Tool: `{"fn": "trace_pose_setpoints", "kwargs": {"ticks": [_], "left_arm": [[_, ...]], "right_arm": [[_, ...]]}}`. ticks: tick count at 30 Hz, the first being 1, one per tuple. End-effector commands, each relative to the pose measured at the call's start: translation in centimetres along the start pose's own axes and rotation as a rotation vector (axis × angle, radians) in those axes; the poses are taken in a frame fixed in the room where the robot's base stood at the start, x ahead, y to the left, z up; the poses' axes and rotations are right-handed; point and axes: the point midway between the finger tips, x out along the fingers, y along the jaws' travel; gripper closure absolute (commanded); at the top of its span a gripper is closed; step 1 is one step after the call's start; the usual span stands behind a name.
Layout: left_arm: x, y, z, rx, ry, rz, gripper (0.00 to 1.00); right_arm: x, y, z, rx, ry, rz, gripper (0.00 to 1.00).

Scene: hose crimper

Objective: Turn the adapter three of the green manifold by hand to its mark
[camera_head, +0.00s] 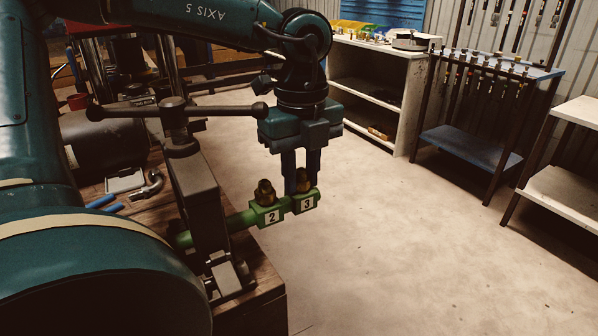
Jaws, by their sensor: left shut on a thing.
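The green manifold (239,221) juts out to the right from a dark vise (198,195) at the bench edge. Its blocks carry white labels "2" and "3". Brass adapter two (265,192) stands on block 2. Brass adapter three (304,183) stands on block 3, partly hidden by my gripper's fingers. My left gripper (302,183) points straight down from above, its two blue fingers shut around adapter three. The mark for adapter three is too small to make out. My right gripper is not in view.
The vise's T-handle (175,110) stands left of my left gripper. A bent metal fitting (148,185) and blue-handled tool (103,203) lie on the wooden bench. White shelves (405,90) and a blue-topped rack (490,66) stand behind. Floor right of the manifold is clear.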

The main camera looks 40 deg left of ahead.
Motion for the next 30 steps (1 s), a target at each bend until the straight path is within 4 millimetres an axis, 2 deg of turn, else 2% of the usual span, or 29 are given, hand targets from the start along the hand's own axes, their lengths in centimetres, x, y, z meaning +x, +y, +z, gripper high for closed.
{"fn": "trace_pose_setpoints", "kwargs": {"ticks": [4, 5, 10, 20, 30], "left_arm": [[-0.1, 0.0, 0.1, -0.351, -0.011, 0.000, 1.00], [0.0, 0.0, 0.1, -0.384, -0.006, 0.001, 0.75], [0.0, 0.0, 0.0, -0.366, 0.000, 0.001, 0.61], [-0.5, 0.0, 0.0, -0.363, -0.001, 0.000, 0.61], [-4.5, 0.0, 0.0, -0.363, -0.002, -0.001, 0.61]], "right_arm": [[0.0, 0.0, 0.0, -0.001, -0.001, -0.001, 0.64], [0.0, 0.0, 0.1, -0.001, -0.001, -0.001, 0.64], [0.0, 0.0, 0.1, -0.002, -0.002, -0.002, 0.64], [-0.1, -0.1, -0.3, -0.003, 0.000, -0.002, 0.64], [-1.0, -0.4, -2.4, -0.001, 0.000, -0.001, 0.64]]}}
